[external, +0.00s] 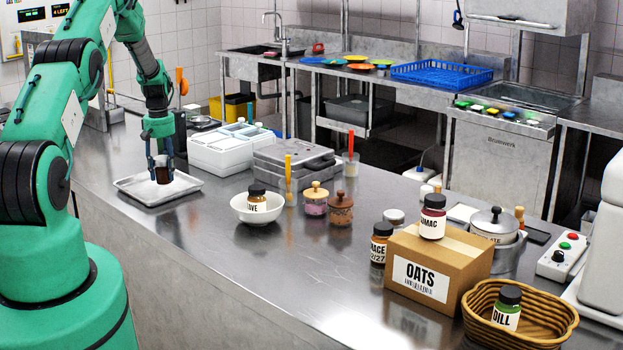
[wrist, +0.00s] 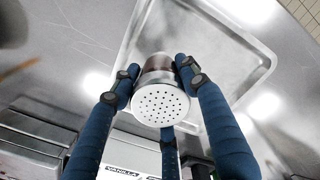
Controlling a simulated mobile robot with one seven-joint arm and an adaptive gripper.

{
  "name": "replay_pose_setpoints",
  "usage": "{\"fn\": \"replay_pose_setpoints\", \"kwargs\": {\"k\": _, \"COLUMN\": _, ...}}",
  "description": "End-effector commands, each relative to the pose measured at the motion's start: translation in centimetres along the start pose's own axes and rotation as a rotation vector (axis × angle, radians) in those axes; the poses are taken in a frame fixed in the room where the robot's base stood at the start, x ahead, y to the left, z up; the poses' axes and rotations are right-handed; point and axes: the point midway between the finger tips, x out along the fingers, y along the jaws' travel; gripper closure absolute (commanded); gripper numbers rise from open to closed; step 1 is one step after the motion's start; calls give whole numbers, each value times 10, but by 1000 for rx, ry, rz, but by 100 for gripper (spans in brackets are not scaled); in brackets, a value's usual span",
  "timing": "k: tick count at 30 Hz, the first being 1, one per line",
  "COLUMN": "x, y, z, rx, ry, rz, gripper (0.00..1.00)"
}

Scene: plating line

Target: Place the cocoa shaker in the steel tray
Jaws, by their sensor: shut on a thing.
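The cocoa shaker (external: 162,171) is a small dark brown container with a silver top. In the wrist view its perforated silver lid (wrist: 160,104) faces the camera. My gripper (external: 163,163) is shut on the shaker, with blue fingers around it in the wrist view (wrist: 160,85). The steel tray (external: 140,197) is a shallow rectangular tray on the counter at the left. The shaker is upright over the tray's inside, near its middle. I cannot tell whether its base touches the tray floor. In the wrist view the tray's rim (wrist: 262,62) runs behind the shaker.
A white container box (external: 215,152) stands right behind the tray. A white bowl (external: 240,212) with a spice jar is to its right. An oats box (external: 440,255), a wicker basket (external: 480,300) and several jars stand farther right. The counter front is clear.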

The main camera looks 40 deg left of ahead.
Motion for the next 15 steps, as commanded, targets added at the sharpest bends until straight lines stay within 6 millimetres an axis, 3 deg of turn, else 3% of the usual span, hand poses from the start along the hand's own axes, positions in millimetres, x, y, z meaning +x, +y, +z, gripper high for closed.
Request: {"fn": "replay_pose_setpoints", "kwargs": {"k": 15, "x": 0, "y": 3, "z": -6, "rx": 0, "ry": 0, "rz": 0, "gripper": 87}}
